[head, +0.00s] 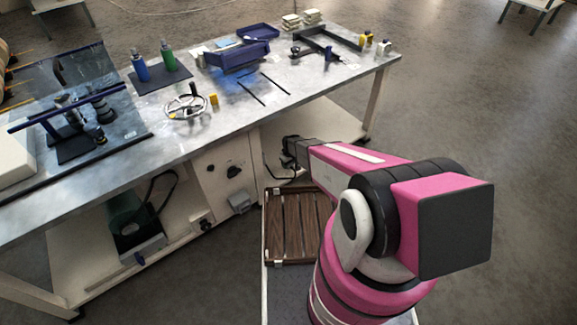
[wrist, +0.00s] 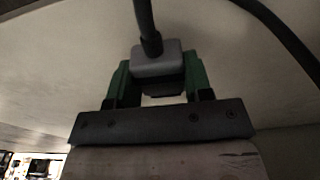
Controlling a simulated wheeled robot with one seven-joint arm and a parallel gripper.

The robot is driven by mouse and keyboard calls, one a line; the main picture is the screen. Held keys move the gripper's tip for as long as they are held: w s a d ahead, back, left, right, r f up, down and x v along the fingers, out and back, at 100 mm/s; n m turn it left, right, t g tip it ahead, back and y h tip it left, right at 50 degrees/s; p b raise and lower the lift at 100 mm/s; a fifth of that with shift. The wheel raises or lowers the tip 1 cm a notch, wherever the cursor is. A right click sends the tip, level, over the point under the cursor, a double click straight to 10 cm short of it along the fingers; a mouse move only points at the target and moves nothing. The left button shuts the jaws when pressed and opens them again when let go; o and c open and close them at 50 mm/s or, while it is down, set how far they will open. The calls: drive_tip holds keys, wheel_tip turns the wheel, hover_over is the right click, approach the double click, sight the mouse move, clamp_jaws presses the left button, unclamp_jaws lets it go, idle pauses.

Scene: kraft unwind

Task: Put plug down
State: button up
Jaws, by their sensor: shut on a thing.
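A grey plug (wrist: 157,60) with a dark cable (wrist: 145,18) rising from it shows in the wrist view. My gripper (wrist: 158,82) is shut on the plug, with a green finger on each side of it. In the head view my gripper (head: 290,153) is beside the front edge of the workbench (head: 225,122), below the top and right of the pale cabinet. The plug is too small and dark to make out there. A pale surface lies behind the plug in the wrist view.
The cabinet front (head: 222,172) has dark fittings and a grey box (head: 241,203). A wooden slatted rack (head: 296,228) is under my arm. A handwheel (head: 186,105), bottles and blue trays stand on the bench.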

sight(290, 164)
drive_tip(key=shift+f, duration=1.1)
drive_tip(key=shift+f, duration=0.1)
drive_tip(key=o, duration=1.1)
drive_tip(key=r, duration=0.8)
drive_tip(key=s+r, duration=0.1)
drive_tip(key=r, duration=0.3)
drive_tip(key=shift+d+r, duration=0.1)
drive_tip(key=shift+d, duration=0.3)
drive_tip(key=shift+s, duration=0.1)
